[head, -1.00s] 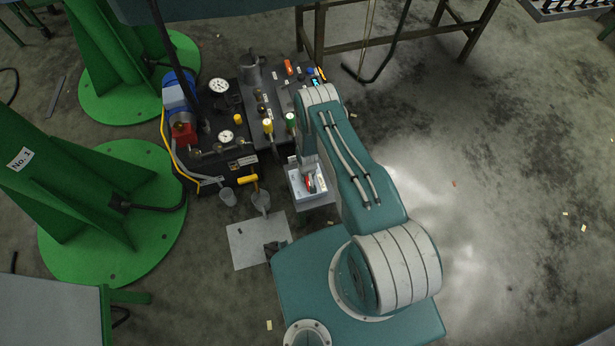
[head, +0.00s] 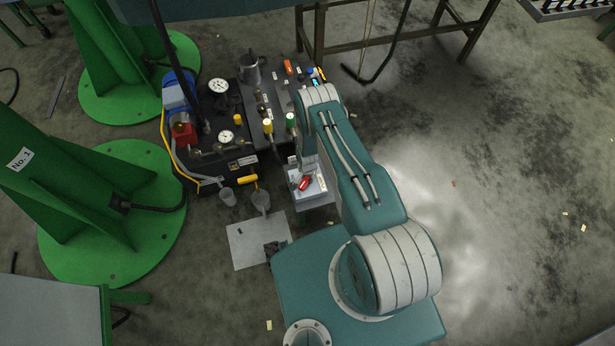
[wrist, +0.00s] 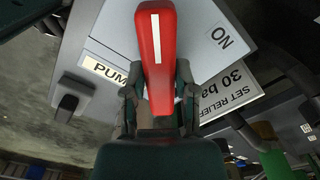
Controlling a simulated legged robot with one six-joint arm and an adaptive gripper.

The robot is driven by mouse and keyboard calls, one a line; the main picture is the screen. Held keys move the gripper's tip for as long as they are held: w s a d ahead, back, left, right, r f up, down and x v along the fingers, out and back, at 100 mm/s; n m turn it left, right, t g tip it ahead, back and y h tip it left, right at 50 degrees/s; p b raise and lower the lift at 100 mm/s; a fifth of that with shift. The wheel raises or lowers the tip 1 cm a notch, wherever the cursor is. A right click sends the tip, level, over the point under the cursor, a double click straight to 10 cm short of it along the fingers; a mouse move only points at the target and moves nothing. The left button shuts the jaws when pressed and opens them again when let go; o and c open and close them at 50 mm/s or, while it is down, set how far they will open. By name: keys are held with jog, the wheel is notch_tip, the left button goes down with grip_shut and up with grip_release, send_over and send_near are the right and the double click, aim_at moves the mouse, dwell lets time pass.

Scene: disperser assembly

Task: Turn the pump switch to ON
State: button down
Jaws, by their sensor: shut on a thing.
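The pump switch is a red handle with a white stripe (wrist: 156,45), on a pale panel (wrist: 105,40) lettered "PUM…" at left and "ON" at right. In the wrist view the handle points up the picture, and the "ON" lettering is to the right of its tip. My gripper (wrist: 158,98) has one finger on each side of the handle's lower part and is shut on it. In the head view the red handle (head: 304,184) lies tilted on the small grey box (head: 313,192). My arm hides part of the box's surroundings, and the fingers are not clear there.
The pump unit (head: 238,158) with gauges and coloured knobs stands left of and behind the box. A label reading "SET RELIEF 30 ba…" (wrist: 225,90) is near the switch. Green columns (head: 90,200) are at left; open floor (head: 500,190) is right.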

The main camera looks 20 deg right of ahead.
jog(key=m, duration=0.4)
jog(key=shift+m, duration=2.1)
jog(key=shift+c, duration=2)
grip_release()
jog(key=shift+r, duration=0.1)
notch_tip(320, 180, up, 12)
jog(key=shift+w, duration=0.1)
